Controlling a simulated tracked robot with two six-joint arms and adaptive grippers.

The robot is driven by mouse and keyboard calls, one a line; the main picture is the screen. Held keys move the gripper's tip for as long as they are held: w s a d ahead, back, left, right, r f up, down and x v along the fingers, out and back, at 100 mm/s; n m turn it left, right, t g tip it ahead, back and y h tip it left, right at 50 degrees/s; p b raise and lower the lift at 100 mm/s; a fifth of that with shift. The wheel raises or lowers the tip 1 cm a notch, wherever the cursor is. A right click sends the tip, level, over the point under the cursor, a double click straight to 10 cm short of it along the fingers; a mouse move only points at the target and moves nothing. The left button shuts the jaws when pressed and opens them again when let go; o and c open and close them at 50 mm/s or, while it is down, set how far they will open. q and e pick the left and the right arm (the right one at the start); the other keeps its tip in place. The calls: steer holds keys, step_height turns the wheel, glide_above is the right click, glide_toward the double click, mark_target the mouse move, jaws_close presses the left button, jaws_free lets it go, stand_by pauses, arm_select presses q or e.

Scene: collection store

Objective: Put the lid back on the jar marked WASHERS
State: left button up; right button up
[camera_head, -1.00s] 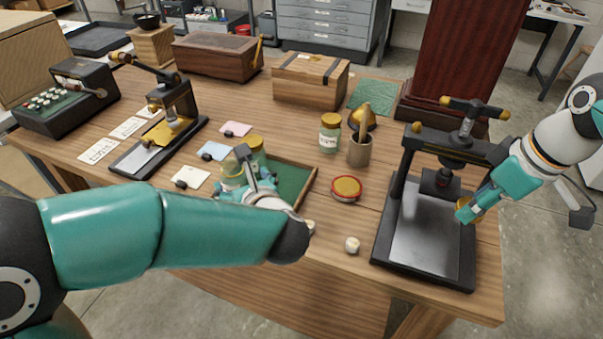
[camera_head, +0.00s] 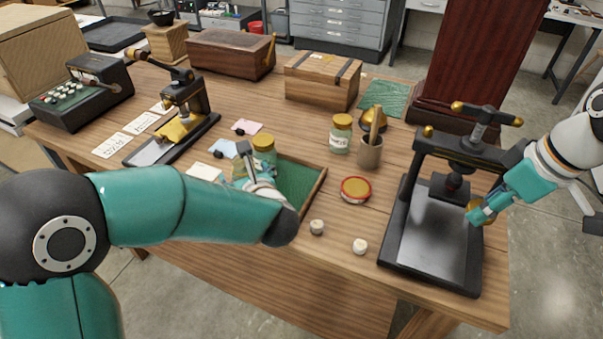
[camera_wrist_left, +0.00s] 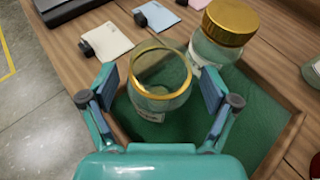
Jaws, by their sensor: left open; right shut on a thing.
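An open glass jar (camera_wrist_left: 160,88) with a gold rim stands in the green-lined tray (camera_head: 318,187). Its label is mostly hidden, so I cannot read it. My left gripper (camera_wrist_left: 158,95) is open, one finger on each side of this jar. In the head view my left gripper (camera_head: 252,172) largely hides that jar. A second jar (camera_head: 264,150) with a gold lid stands close behind it; it also shows in the left wrist view (camera_wrist_left: 225,30). My right gripper (camera_head: 482,213) is shut on a round gold lid (camera_head: 473,209), held beside the black press at the right.
A labelled, gold-lidded jar (camera_head: 340,135) stands behind the tray, near a cup (camera_head: 370,152). A red-rimmed tin (camera_head: 355,189) and two small white knobs (camera_head: 317,227) (camera_head: 360,246) lie right of the tray. The black press (camera_head: 430,235) stands between the tray and my right gripper.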

arm_select(q)
steer(key=c, duration=1.4)
steer(key=shift+r, duration=0.1)
step_height(320, 180, up, 10)
steer(key=shift+p, duration=0.35)
steer(key=o, duration=0.5)
jaws_close()
